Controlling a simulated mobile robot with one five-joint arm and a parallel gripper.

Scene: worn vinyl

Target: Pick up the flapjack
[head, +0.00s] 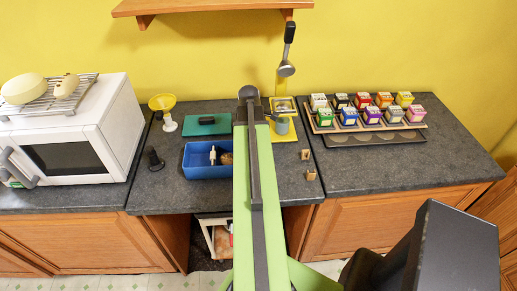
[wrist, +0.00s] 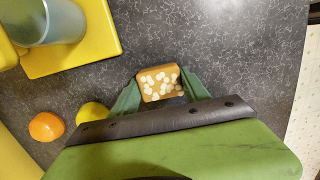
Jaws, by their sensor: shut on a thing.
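The flapjack (wrist: 160,84) is a small tan block with pale round flecks on top, seen in the wrist view. My gripper (wrist: 158,92) has green fingers on either side of it and is shut on it. The grey speckled worktop (wrist: 225,45) lies beneath; I cannot tell whether the flapjack touches it. In the head view my raised green arm hides the gripper and the flapjack.
A yellow tray (wrist: 75,50) with a blue-grey cup (wrist: 55,20) is near the gripper. Orange (wrist: 46,126) and yellow (wrist: 92,113) rounded things lie close by. A blue tray (head: 200,172) stands left of my arm; two small tan blocks stand right, one here (head: 311,175).

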